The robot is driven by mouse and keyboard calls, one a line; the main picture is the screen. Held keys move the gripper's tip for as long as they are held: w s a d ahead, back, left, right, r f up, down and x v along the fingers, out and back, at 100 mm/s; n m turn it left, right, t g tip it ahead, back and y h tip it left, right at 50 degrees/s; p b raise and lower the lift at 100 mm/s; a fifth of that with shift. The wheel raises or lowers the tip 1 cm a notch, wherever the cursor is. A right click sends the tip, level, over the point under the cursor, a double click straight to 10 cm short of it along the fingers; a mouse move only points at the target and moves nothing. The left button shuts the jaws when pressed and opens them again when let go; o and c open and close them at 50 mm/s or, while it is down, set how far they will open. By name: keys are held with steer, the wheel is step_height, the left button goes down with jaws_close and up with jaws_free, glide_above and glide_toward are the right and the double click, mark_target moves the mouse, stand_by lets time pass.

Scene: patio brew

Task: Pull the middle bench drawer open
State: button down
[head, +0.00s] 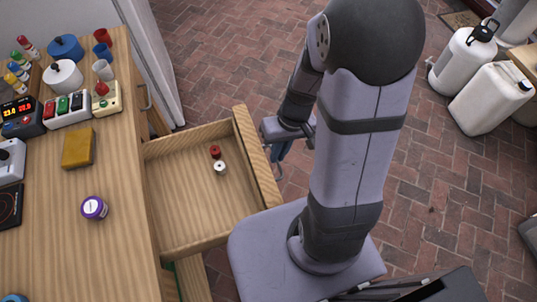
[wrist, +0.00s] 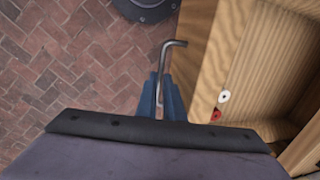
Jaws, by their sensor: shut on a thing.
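The middle bench drawer (head: 190,234) stands well out from the wooden bench (head: 115,240) in the head view. It holds a small red piece (head: 215,151) and a small white piece (head: 220,167). My gripper (head: 280,150) is at the outer face of the drawer front (head: 256,155), partly hidden by my arm. In the wrist view its blue fingers (wrist: 161,98) are shut on the grey metal drawer handle (wrist: 168,60). The red piece (wrist: 216,115) and white piece (wrist: 224,96) also show there.
The bench top carries a yellow block (head: 78,148), a purple-lidded jar (head: 94,208), a button box (head: 68,110) and cups. Another handle (head: 146,97) is on the bench front. White jugs (head: 491,98) stand on the brick floor at right. Bare floor lies beyond my arm.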

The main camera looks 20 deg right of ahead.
steer(key=shift+d, duration=0.1)
steer(key=c, duration=2.2)
jaws_free()
steer(key=shift+r, duration=0.15)
steer(key=shift+d+r+p, duration=0.15)
steer(key=shift+d+r, duration=0.05)
steer(key=shift+r, duration=1)
steer(key=shift+d+r+p, duration=0.2)
steer(key=shift+d+r, duration=0.05)
steer(key=shift+r, duration=0.9)
steer(key=shift+d+r+p, duration=0.15)
steer(key=shift+d+r, duration=0.05)
steer(key=shift+r, duration=1)
